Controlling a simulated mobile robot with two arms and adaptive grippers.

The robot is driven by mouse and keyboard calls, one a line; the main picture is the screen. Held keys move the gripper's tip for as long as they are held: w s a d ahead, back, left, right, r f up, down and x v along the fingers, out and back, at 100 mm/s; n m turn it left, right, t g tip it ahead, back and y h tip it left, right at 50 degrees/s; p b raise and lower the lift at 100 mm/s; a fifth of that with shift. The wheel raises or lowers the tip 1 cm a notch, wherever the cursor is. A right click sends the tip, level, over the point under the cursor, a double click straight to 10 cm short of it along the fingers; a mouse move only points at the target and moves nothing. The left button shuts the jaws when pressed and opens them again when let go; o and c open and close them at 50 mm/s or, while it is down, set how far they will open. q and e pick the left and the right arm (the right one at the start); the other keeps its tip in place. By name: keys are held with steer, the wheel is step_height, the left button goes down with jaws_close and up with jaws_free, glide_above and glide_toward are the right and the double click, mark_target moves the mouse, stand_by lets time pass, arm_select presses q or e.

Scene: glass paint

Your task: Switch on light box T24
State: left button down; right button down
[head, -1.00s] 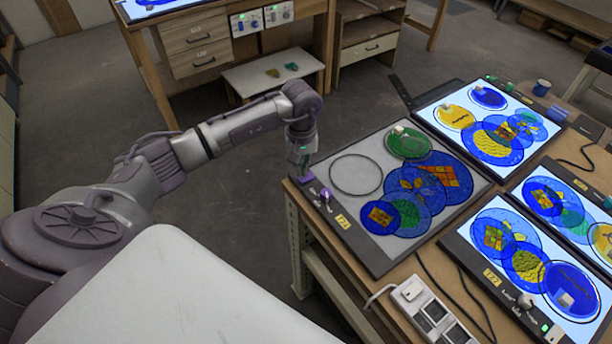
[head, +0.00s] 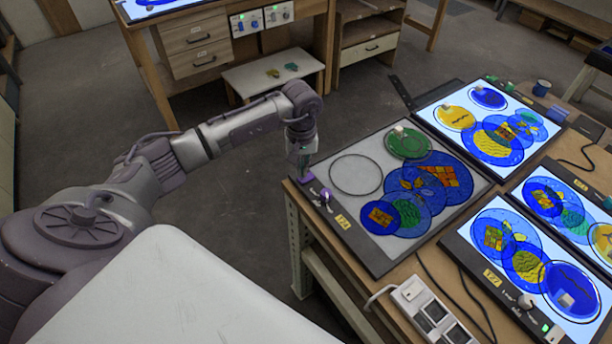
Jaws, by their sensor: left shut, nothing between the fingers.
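Light box T24 (head: 372,229) lies at the near left corner of the wooden table, with a yellow label (head: 342,221) on its front frame. Its panel is grey and unlit, unlike the bright boxes around it. Blue, green and patterned glass discs and an empty dark ring lie on it. A purple knob (head: 326,195) and small controls sit along the front frame. My left gripper (head: 305,179) points down, shut and empty, at the frame's left corner, beside the knob. I cannot tell whether its tips touch the frame. My right gripper is not in view.
Lit light boxes stand behind (head: 526,104) and to the right (head: 478,226), carrying coloured glass discs. A white power strip (head: 432,314) with cables lies at the table's front. A blue mug (head: 541,88) stands at the back. Open floor lies left of the table.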

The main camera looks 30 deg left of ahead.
mark_target(302, 179)
arm_select(q)
steer(key=shift+f+b, duration=1.15)
stand_by(0.4)
steer(key=shift+r+p, duration=0.45)
steer(key=shift+r, duration=0.35)
steer(key=shift+r+p, duration=1.2)
steer(key=shift+r, duration=1.5)
